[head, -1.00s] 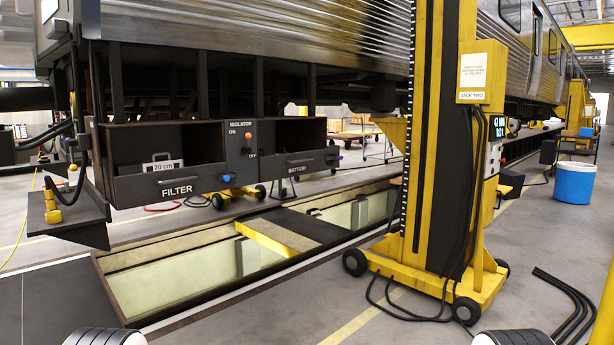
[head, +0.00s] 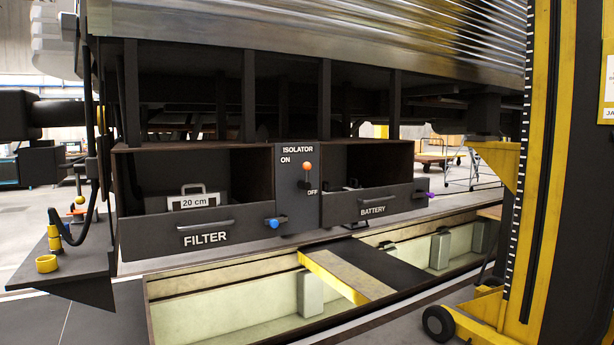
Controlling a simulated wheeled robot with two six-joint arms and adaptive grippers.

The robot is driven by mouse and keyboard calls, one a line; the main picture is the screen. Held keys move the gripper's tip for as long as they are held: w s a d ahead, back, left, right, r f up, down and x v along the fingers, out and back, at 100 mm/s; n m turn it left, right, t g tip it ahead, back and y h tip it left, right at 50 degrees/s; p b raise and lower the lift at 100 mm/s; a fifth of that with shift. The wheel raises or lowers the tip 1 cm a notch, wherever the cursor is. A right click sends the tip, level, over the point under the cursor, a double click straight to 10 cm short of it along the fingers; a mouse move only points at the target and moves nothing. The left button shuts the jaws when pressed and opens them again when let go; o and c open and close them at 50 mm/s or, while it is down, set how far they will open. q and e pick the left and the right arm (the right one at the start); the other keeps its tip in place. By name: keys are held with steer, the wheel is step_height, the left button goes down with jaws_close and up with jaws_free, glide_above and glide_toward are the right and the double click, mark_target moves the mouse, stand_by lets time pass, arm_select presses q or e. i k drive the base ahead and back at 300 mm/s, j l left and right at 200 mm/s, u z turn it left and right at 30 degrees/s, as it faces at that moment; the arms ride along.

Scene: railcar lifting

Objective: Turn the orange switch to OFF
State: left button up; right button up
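The orange switch (head: 307,166) is a small orange knob on a lever, on the dark isolator panel (head: 296,212) under the railcar. The panel reads ISOLATOR at the top, ON at upper left and OFF at lower right. The knob sits high, near the level of ON, with its lever below it. The panel stands between the FILTER box (head: 180,232) and the BATTERY box (head: 350,212). Neither of my grippers shows in the head view.
A blue knob (head: 273,223) is by the filter drawer and a purple one (head: 430,195) by the battery drawer. An open pit (head: 230,305) lies in the floor below. A yellow and black jack column (head: 545,170) stands at right. A dark shelf (head: 75,262) juts out at left.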

mark_target(307, 175)
steer(key=i+l, duration=1)
steer(key=i, duration=0.2)
